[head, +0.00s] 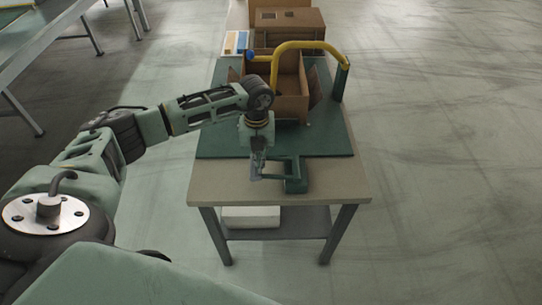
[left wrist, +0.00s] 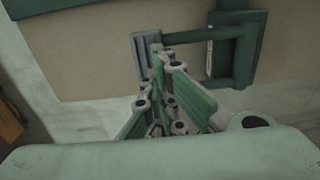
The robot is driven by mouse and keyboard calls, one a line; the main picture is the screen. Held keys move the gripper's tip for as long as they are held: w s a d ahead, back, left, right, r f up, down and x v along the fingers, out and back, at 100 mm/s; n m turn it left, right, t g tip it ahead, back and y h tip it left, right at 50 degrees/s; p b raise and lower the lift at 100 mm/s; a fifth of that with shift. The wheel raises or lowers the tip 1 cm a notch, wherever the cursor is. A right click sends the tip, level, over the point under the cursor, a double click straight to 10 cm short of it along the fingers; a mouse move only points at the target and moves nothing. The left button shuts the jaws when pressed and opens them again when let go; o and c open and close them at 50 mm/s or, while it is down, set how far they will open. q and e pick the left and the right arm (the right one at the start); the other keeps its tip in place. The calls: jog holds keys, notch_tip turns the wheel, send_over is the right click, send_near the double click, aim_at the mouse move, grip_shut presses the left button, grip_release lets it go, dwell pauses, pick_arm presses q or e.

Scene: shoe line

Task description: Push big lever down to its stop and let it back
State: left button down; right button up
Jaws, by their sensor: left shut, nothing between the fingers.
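The big lever shows as a green bar (head: 278,160) at the front edge of the table, joined to a green block on its right. In the left wrist view it ends in a grey ribbed pad (left wrist: 141,48). My left gripper (head: 257,173) is shut and empty, pointing down at the pad end. In the left wrist view its closed fingertips (left wrist: 158,50) overlap the pad's right edge. I cannot tell whether they touch it. My right gripper is not in view.
A green mat (head: 225,145) covers most of the table (head: 335,185). An open brown box (head: 293,106) stands on it, with a yellow curved tube (head: 312,46) arching over. The floor to the right is clear.

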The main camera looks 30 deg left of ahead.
pick_arm(q)
notch_tip(320, 180, up, 10)
jog(key=p, duration=0.6)
jog(key=shift+f, duration=0.15)
dwell(0.4)
